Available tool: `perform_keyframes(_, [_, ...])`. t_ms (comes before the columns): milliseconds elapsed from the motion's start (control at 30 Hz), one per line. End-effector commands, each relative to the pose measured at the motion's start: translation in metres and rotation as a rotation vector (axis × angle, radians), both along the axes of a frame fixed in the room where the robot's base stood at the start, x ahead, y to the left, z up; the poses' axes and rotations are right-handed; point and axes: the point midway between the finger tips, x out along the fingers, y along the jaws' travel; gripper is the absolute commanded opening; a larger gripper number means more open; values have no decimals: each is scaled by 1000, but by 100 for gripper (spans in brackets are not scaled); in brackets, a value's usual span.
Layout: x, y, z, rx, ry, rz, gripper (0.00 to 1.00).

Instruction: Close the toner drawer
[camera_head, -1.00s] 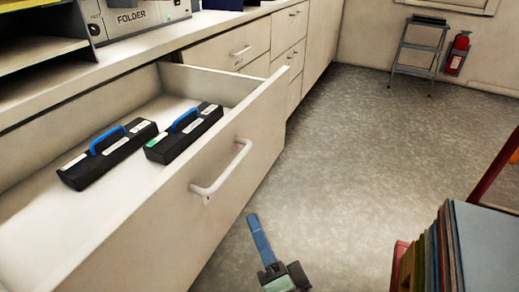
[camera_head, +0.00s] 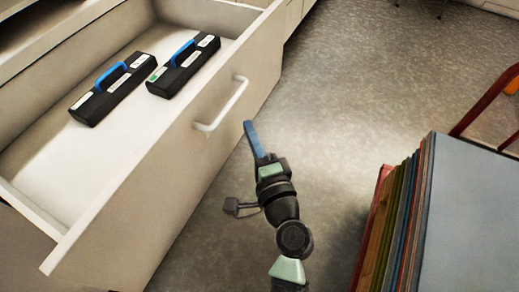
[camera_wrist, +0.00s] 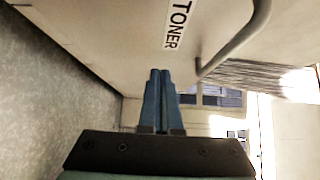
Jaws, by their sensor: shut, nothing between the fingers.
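The toner drawer (camera_head: 160,190) is pulled well out, its white front panel facing the aisle. In the wrist view its face carries a TONER label (camera_wrist: 176,25). A white bar handle (camera_head: 222,104) is on the front; it also shows in the wrist view (camera_wrist: 240,40). Two black cartridges with blue handles lie inside, a left one (camera_head: 112,90) and a right one (camera_head: 184,66). My gripper (camera_head: 249,125) has blue fingers, closed together and empty. It is close to the drawer front, just right of the handle in the head view. Whether it touches the panel I cannot tell.
A stack of upright coloured folders or boards (camera_head: 460,200) stands at the right, near my arm. A red frame (camera_head: 485,100) rises behind it. The grey floor (camera_head: 350,80) between drawer and stack is clear.

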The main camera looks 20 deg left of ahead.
Motion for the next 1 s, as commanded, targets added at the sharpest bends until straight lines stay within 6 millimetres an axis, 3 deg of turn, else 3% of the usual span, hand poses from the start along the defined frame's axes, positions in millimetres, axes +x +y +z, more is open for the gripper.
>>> perform_keyframes(100, [5,21,1,-1,2,6,0])
perform_keyframes(300, [6,40,1,-1,-1,3,0])
perform_keyframes(800, [7,45,0,-1,-1,0,0])
perform_keyframes(1000, [8,61,1,0,0,4,0])
